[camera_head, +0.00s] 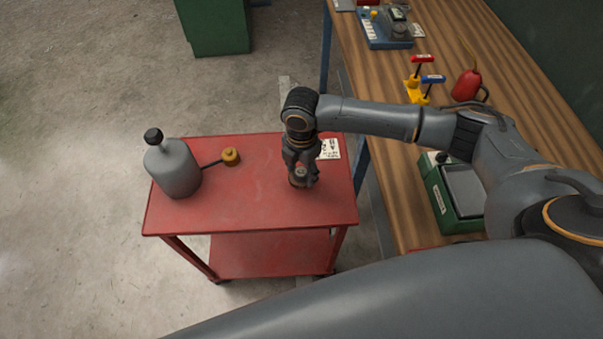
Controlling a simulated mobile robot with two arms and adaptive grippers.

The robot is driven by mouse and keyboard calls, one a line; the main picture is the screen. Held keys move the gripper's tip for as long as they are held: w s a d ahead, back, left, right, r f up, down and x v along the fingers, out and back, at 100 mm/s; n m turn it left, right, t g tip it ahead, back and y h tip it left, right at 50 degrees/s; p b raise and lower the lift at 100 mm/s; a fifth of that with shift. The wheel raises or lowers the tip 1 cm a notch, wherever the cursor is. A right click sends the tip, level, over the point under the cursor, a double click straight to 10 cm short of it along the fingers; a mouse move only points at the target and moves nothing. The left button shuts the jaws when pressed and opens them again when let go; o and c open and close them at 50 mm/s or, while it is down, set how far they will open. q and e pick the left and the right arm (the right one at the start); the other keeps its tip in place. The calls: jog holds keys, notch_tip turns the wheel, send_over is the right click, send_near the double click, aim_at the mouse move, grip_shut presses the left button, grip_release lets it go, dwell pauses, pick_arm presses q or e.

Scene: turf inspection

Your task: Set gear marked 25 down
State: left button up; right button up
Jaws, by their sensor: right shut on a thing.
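My right gripper (301,180) points down over the right half of the red cart's top (252,193). It is shut on a small grey round piece, the gear (299,176), which shows between and below the fingers. The gear is at or just above the cart top; I cannot tell whether it touches. Its marking is too small to read. My left gripper is not in view.
A grey bottle with a black cap (174,168) and an orange-brown knob on a dark rod (230,156) are on the cart's left. A white label (329,149) lies at its back right. A wooden bench (400,150) stands right, holding a green scale (452,195).

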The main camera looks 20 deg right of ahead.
aim_at(302, 177)
jog(key=shift+w+f, duration=0.25)
jog(key=shift+w+d+f, duration=0.1)
jog(key=shift+f, duration=0.85)
jog(key=shift+w+d+f, duration=0.1)
jog(key=shift+f, duration=0.8)
jog(key=shift+f, duration=0.1)
jog(key=o, duration=1.2)
jog(key=shift+c, duration=0.2)
notch_tip(302, 177, up, 12)
jog(key=shift+r+b, duration=0.15)
jog(key=shift+b, duration=0.3)
